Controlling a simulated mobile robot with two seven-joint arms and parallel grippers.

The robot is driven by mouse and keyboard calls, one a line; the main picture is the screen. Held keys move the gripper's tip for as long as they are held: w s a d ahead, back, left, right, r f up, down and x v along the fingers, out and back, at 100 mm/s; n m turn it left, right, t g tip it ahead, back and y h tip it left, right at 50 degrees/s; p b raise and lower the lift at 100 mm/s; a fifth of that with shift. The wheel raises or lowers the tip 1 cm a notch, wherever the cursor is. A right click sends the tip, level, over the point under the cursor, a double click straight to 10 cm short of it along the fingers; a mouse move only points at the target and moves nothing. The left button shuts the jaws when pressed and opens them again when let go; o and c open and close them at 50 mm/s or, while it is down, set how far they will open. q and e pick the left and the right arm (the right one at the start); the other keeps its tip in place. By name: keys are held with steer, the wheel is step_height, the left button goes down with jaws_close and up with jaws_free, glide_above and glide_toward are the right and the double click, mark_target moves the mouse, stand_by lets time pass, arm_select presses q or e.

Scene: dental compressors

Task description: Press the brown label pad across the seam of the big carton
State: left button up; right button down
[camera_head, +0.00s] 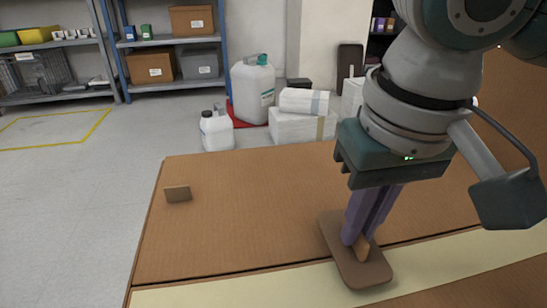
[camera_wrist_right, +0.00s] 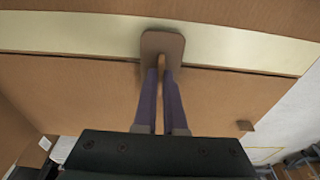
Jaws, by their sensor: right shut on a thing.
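The big carton (camera_head: 230,225) fills the foreground, its brown top crossed by a dark seam and a cream strip (camera_head: 215,291). The brown label pad (camera_head: 340,234) is a flat rounded rectangle with a small tan upright tab. It lies across the seam, partly over the cream strip; whether it touches the surface fully I cannot tell. My right gripper (camera_head: 359,240) points down with purple fingers shut on the tab. In the right wrist view, the pad (camera_wrist_right: 162,42) reaches past the fingertips (camera_wrist_right: 162,75) onto the cream strip. My left gripper is not in view.
A small brown block (camera_head: 178,194) stands on the carton top at left. Behind the carton are white jugs (camera_head: 253,92), wrapped white packages (camera_head: 300,124) and shelves with boxes (camera_head: 148,67). The floor at left is open, with yellow lines.

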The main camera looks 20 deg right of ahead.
steer(key=shift+f, duration=0.45)
stand_by(0.3)
steer(key=shift+f, duration=0.2)
stand_by(0.3)
stand_by(0.8)
steer(key=shift+f+p, duration=0.15)
steer(key=shift+p, duration=0.4)
stand_by(0.7)
stand_by(0.5)
stand_by(0.5)
steer(key=c, duration=0.9)
jaws_free()
